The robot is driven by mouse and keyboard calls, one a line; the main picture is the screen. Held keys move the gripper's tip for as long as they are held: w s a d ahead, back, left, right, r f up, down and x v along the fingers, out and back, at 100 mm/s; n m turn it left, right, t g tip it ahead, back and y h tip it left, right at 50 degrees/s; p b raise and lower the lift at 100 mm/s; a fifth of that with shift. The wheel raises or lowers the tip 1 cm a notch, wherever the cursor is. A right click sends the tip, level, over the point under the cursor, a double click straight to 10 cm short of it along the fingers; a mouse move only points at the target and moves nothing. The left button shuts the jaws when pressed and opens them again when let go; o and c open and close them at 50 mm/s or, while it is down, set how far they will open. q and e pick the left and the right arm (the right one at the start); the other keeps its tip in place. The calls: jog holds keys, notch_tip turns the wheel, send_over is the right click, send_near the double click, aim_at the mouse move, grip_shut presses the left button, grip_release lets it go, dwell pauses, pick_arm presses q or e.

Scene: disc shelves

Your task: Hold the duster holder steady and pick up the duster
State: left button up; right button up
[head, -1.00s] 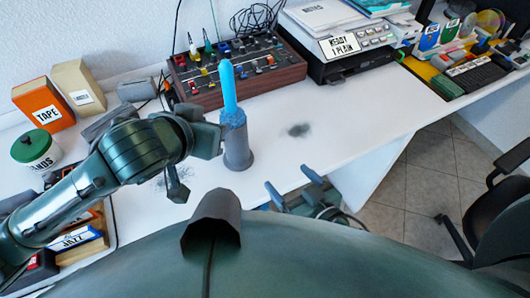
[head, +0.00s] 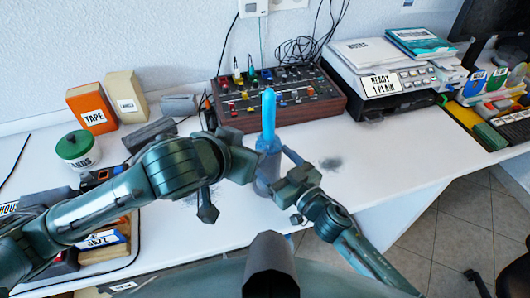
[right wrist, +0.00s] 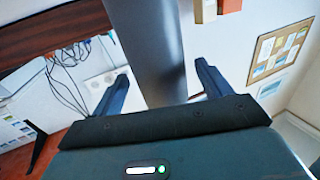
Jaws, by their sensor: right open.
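The duster (head: 268,112) stands upright in the grey duster holder (head: 265,186) on the white desk. Its bright blue upper part sticks out above a fluffy blue collar at the holder's mouth. My left gripper (head: 243,165) is at the holder's left side; its fingertips are hard to make out, so I cannot tell if they grip. My right gripper (head: 288,170) is close at the holder's right side. In the right wrist view its fingers are open (right wrist: 163,80), one on each side of a grey column that looks like the holder, with visible gaps.
A control box (head: 285,100) with knobs and cables stands behind the duster. A printer (head: 380,80) is at the back right. A TAPE box (head: 91,108) and a green-lidded jar (head: 77,150) stand at left. A dark dust patch (head: 331,163) lies on clear desk at right.

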jog(key=shift+x, duration=2.05)
jog(key=c, duration=1.1)
